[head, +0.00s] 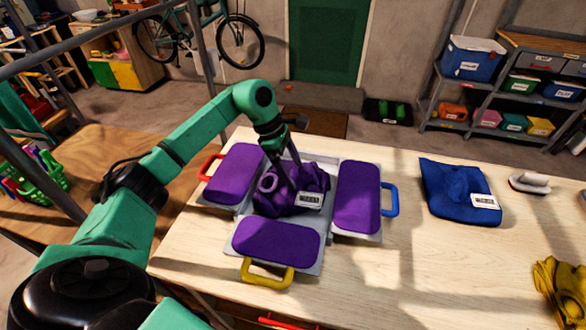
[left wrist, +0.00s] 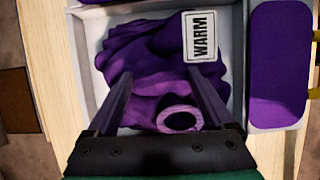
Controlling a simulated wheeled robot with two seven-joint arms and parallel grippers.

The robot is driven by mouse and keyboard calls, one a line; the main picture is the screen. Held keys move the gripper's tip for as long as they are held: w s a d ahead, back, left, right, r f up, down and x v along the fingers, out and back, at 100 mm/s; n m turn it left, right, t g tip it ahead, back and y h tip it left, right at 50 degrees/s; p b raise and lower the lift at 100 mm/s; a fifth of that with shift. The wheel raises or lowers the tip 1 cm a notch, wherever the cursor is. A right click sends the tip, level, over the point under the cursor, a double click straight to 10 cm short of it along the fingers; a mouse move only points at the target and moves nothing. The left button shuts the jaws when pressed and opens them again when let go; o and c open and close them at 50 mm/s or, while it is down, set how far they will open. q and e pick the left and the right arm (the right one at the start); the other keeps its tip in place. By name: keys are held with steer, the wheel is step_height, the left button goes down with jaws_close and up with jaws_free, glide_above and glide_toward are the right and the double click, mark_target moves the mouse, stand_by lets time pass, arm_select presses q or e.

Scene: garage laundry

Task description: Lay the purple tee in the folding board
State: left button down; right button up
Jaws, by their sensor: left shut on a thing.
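The purple tee (head: 309,182) is a crumpled bundle with a white label in the middle of the folding board. The left wrist view shows the tee (left wrist: 160,60) and its label reading WARM. The folding board (head: 336,234) has purple padded flaps at left, right and front, with red, blue and yellow handles. My left gripper (head: 287,185) reaches down from above and is shut on the tee; in the left wrist view its fingers (left wrist: 160,95) lie against the cloth. The tee's underside is hidden. My right gripper is not in view.
A folded blue garment (head: 455,190) with a label lies right of the board. A white-topped iron-like object (head: 530,183) sits at the right. A yellow cloth (head: 560,285) lies at the right front edge. The table (head: 420,270) between is clear.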

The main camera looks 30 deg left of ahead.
arm_select(q)
steer(key=shift+f, duration=0.4)
jaws_free()
steer(key=b+v, duration=0.1)
steer(key=v, duration=1.1)
steer(key=shift+b, duration=0.3)
